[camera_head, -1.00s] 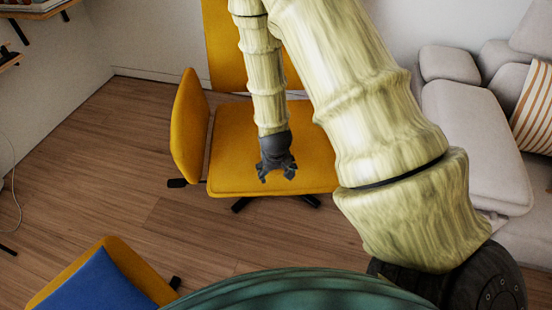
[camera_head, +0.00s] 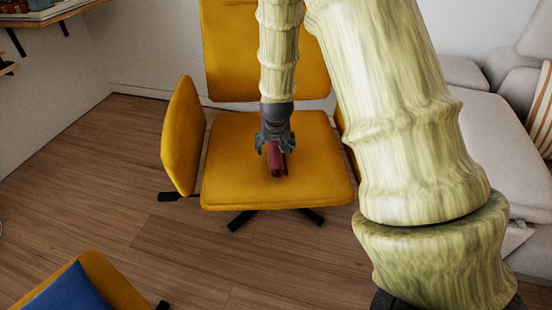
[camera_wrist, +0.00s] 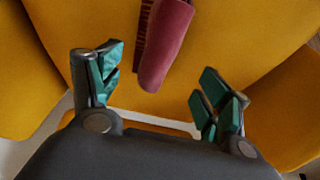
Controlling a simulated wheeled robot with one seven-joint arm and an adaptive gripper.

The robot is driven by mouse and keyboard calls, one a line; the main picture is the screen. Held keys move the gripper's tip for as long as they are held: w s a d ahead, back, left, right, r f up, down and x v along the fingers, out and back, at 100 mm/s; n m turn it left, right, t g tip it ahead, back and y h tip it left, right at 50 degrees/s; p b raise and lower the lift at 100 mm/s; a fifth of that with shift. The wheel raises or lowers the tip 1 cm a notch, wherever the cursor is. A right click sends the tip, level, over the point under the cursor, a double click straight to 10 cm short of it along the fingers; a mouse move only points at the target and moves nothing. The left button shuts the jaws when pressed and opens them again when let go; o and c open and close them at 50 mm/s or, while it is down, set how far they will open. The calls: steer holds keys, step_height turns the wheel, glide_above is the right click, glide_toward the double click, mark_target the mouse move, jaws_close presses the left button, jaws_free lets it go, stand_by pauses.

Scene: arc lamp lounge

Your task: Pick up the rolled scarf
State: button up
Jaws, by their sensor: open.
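The rolled scarf (camera_head: 275,161) is dark red and lies on the seat of a yellow chair (camera_head: 325,187). In the wrist view the scarf (camera_wrist: 166,42) is a rounded roll with a darker ribbed strip along its left side, and its far end runs out of the picture. My gripper (camera_head: 275,150) is over the seat, with the scarf showing below and between its fingers in the head view. In the wrist view my gripper (camera_wrist: 165,95) is open, its fingers apart on either side of the scarf's near end. No finger visibly touches it.
The chair has a yellow backrest (camera_head: 262,50) behind the seat and a side panel (camera_head: 183,137) at left. A grey sofa (camera_head: 490,125) stands at right. Another yellow chair with a blue cushion (camera_head: 70,295) is at lower left. The wooden floor (camera_head: 90,200) at left is clear.

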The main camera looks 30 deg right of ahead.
mark_target(276, 152)
steer(key=shift+d+b+x, duration=0.2)
steer(key=shift+b+x, duration=1.35)
steer(key=shift+x, duration=2.45)
steer(key=shift+s, duration=0.15)
steer(key=c, duration=1.2)
